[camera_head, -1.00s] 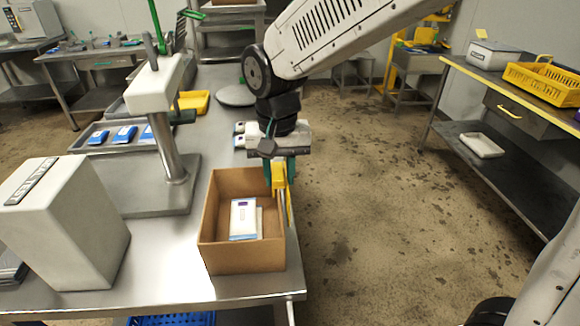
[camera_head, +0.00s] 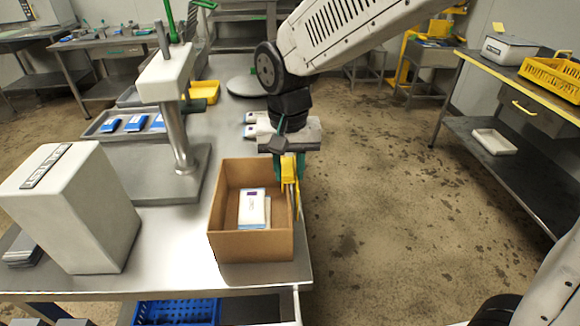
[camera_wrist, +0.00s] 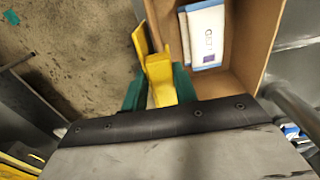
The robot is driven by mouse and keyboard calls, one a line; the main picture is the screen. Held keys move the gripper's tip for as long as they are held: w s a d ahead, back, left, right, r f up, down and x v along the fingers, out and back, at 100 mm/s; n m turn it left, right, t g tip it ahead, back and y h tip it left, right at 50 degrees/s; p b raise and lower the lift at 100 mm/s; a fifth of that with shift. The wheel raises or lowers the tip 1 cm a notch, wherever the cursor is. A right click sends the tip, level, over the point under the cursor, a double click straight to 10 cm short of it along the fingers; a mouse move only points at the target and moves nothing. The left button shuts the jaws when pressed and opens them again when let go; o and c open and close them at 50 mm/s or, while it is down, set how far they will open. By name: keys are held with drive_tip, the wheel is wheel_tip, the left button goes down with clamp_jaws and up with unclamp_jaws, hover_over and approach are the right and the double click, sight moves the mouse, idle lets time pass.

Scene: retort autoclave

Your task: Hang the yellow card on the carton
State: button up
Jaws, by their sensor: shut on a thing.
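The open brown carton (camera_head: 250,246) stands near the front right corner of the steel table, with white packets (camera_head: 254,208) inside. My gripper (camera_head: 288,172) points down at the carton's right wall, shut on the yellow card (camera_head: 289,168). In the wrist view the yellow card (camera_wrist: 160,80) sits between the green fingertips (camera_wrist: 158,90), its forked part reaching out along the carton wall (camera_wrist: 208,45). One leg appears outside the wall and one on or inside it; I cannot tell whether the card rests on the rim.
A white box-shaped device (camera_head: 75,205) and a post-mounted press (camera_head: 180,130) stand left of the carton. A grey tray with blue packets (camera_head: 136,123) lies behind. Open floor lies to the right, before a side bench (camera_head: 500,85).

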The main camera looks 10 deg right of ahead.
sight(289, 187)
drive_tip(key=shift+f, duration=1.65)
drive_tip(key=o, duration=1)
drive_tip(key=shift+o, duration=0.2)
drive_tip(key=shift+r, duration=0.1)
wheel_tip(289, 187, up, 8)
drive_tip(key=shift+f, duration=0.15)
